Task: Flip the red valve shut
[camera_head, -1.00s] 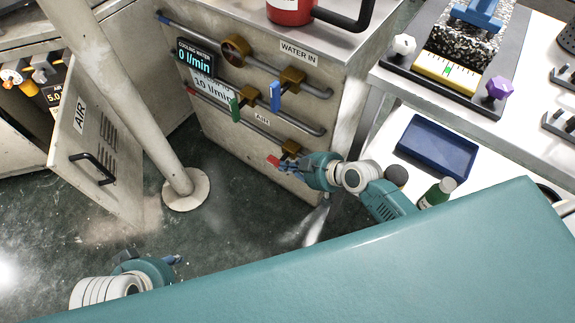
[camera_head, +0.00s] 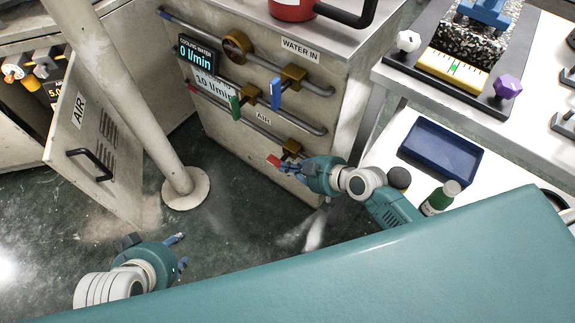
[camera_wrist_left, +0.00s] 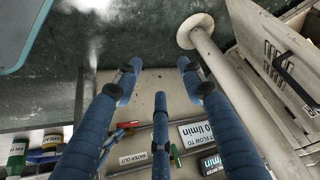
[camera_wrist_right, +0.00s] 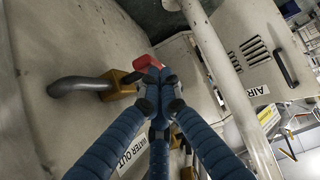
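The red valve handle (camera_head: 273,160) is on the lowest pipe of the grey cabinet front, beside its brass valve body (camera_head: 292,147). The handle also shows in the right wrist view (camera_wrist_right: 147,62), with the brass body (camera_wrist_right: 118,84) to its left. My right gripper (camera_head: 284,167) is at the handle. In the right wrist view its fingers (camera_wrist_right: 160,82) are drawn together, their tips overlapping the red handle; whether they pinch it or only press on it is hidden. My left gripper (camera_head: 181,250) hangs over the floor, empty, with its fingers (camera_wrist_left: 158,68) spread.
A green handle (camera_head: 235,108) and a blue handle (camera_head: 275,94) sit on pipes above. The cooling water display (camera_head: 196,52) reads 0 l/min. A post (camera_head: 130,95) and an open AIR door (camera_head: 95,150) stand at left. A blue tray (camera_head: 440,150) and green bottle (camera_head: 440,198) are right.

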